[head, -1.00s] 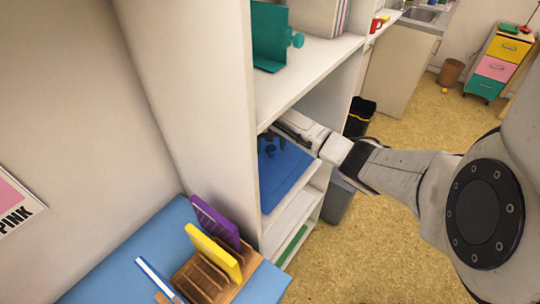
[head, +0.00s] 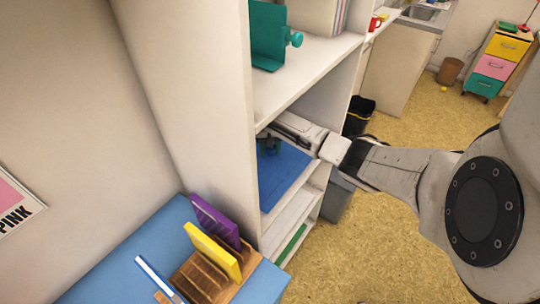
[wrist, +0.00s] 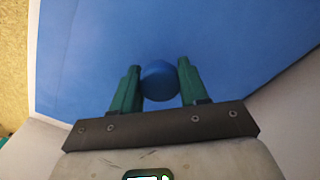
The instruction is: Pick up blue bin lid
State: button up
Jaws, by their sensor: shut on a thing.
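The blue bin lid (head: 286,177) is a flat blue panel inside a compartment of the white shelf unit. In the wrist view the lid (wrist: 90,55) fills most of the picture, with a round blue knob (wrist: 159,82) on it. My gripper (head: 268,147) reaches into the compartment from the right, over the lid. In the wrist view its green fingers (wrist: 158,68) are on both sides of the knob, shut on it. The head view does not show clearly whether the lid rests on the shelf board.
The white shelf unit (head: 232,110) has a board above my gripper, holding a teal bookend (head: 268,38). A wooden rack (head: 212,280) with purple and yellow pads stands on the blue surface (head: 110,270) in front. A grey bin (head: 337,198) is beside the shelf. The floor at right is open.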

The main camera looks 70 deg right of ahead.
jog(key=c, duration=0.3)
jog(key=shift+r, duration=0.15)
jog(key=shift+c, duration=0.2)
